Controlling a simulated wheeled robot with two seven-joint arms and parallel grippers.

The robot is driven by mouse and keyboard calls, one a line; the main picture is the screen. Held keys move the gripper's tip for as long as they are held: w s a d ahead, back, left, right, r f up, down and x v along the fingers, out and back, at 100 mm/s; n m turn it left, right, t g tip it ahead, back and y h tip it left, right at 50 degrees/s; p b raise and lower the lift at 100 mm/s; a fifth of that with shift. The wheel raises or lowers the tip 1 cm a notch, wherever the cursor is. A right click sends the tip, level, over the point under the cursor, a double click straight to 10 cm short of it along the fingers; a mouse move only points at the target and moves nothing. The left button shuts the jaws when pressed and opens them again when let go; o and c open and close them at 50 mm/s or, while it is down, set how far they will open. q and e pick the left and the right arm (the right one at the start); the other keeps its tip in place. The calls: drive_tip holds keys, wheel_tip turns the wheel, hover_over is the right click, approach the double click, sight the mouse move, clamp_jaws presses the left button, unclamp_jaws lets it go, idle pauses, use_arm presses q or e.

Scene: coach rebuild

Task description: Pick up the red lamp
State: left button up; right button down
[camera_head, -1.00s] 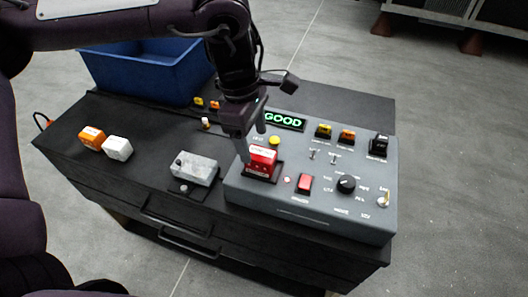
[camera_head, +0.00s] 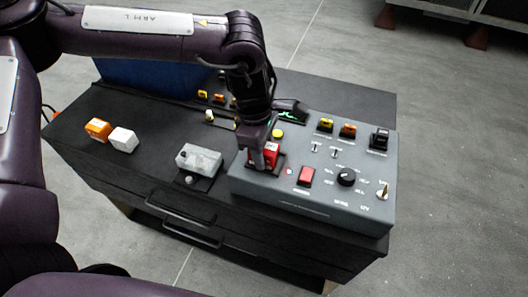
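The red lamp (camera_head: 272,150) is a small red block with a pale label, seated in a dark socket at the left of the grey control panel (camera_head: 330,205). My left gripper (camera_head: 262,160) is directly over it, pointing down, with its fingers at the lamp and covering part of it. The arm hides the far side, and I cannot tell whether the fingers are closed on the lamp. My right gripper is out of view.
A grey box (camera_head: 199,159), a white block (camera_head: 123,139) and an orange block (camera_head: 98,129) sit left on the black cabinet. A blue bin (camera_head: 150,80) stands behind.

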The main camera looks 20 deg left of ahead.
use_arm(q)
drive_tip(key=c, duration=0.4)
drive_tip(key=shift+c, duration=0.2)
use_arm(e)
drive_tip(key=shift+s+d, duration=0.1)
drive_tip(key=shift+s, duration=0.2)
use_arm(q)
drive_tip(key=shift+r, duration=0.1)
wheel_tip(320, 180, up, 11)
drive_tip(key=shift+b, duration=0.6)
wheel_tip(320, 180, up, 9)
drive_tip(key=p, duration=0.1)
drive_tip(key=shift+p, duration=0.35)
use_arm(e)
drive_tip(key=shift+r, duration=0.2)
